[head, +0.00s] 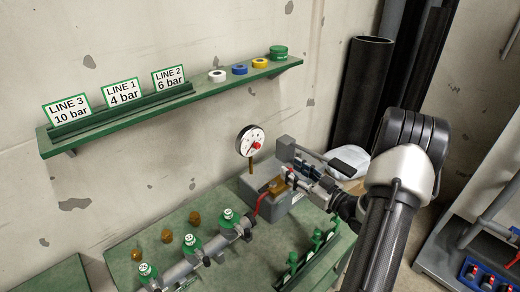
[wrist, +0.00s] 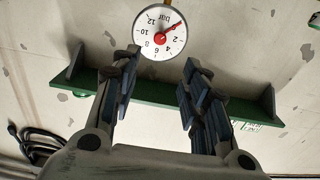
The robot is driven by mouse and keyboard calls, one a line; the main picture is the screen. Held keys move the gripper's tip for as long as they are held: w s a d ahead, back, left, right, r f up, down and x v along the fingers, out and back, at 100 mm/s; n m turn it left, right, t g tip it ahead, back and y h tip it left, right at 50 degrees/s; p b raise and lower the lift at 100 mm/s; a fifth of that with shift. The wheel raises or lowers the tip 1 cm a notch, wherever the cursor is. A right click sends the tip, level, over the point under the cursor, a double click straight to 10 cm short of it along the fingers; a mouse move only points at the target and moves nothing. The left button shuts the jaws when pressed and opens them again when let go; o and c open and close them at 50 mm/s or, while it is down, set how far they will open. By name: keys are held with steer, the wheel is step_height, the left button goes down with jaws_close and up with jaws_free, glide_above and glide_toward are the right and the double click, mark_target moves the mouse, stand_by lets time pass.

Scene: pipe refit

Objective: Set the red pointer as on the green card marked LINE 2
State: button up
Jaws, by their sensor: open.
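The green-edged card marked LINE 2 (head: 169,77) reads 6 bar and stands at the right end of the card row on the shelf. The round white gauge (head: 251,141) stands on a brass stem above a grey block. In the wrist view the gauge (wrist: 161,20) appears upside down. Its red pointer (wrist: 172,28) points to the picture's upper right, past the 2 and away from the 6. My gripper (head: 290,178) is beside the block, below the gauge in the head view. In the wrist view its fingers (wrist: 160,75) are wide apart and empty, with the gauge beyond them.
The green wall shelf (head: 110,117) also holds the LINE 1 and LINE 3 cards and several coloured rings. A grey pipe (head: 180,270) with green-capped valves lies on the green bench (head: 118,250). A red lever (head: 260,204) is near my gripper. Dark pipes (head: 358,95) stand behind.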

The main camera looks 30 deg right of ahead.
mark_target(259, 147)
steer(key=w+b, duration=0.1)
steer(key=w, duration=0.4)
steer(key=w+a+b, duration=0.1)
steer(key=w, duration=0.4)
steer(key=w+a+b, duration=0.1)
steer(key=w, duration=0.5)
steer(key=shift+a, duration=0.15)
steer(key=shift+c, duration=0.3)
jaws_close()
